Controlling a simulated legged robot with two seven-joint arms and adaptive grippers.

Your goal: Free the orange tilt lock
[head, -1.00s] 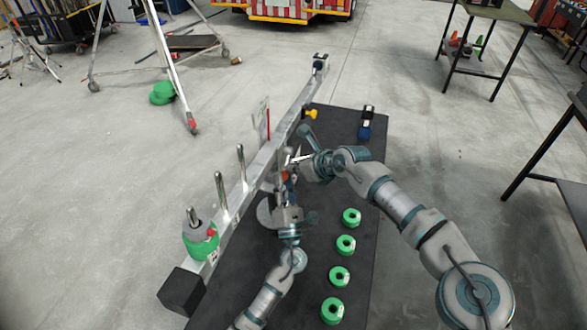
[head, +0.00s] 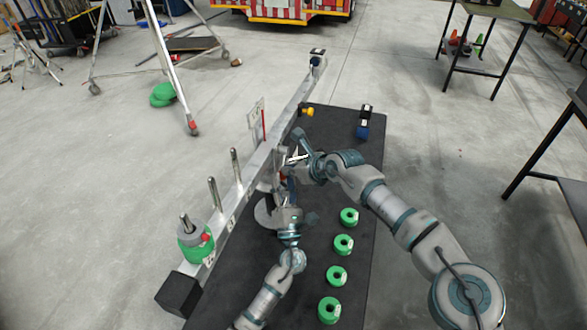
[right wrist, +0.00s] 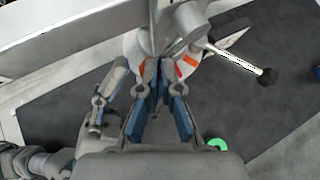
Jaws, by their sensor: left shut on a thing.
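The long grey beam (head: 262,158) runs from lower left to upper right over a dark mat. In the right wrist view, orange pieces (right wrist: 190,62) show on a pale round part, just beyond my right fingertips (right wrist: 163,68). Which piece is the tilt lock I cannot tell. My right gripper (head: 300,158) is at the beam's middle. Its fingers converge, and their gap is hard to judge. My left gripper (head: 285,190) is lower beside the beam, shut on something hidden. Part of my left gripper also shows in the right wrist view (right wrist: 104,92).
A rod with a black knob (right wrist: 267,76) sticks out right of the fingers. Several green rings (head: 344,244) lie on the mat (head: 350,150). A yellow knob (head: 308,112) and a blue-black object (head: 364,125) are farther back. Upright pegs (head: 236,165) stand along the beam.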

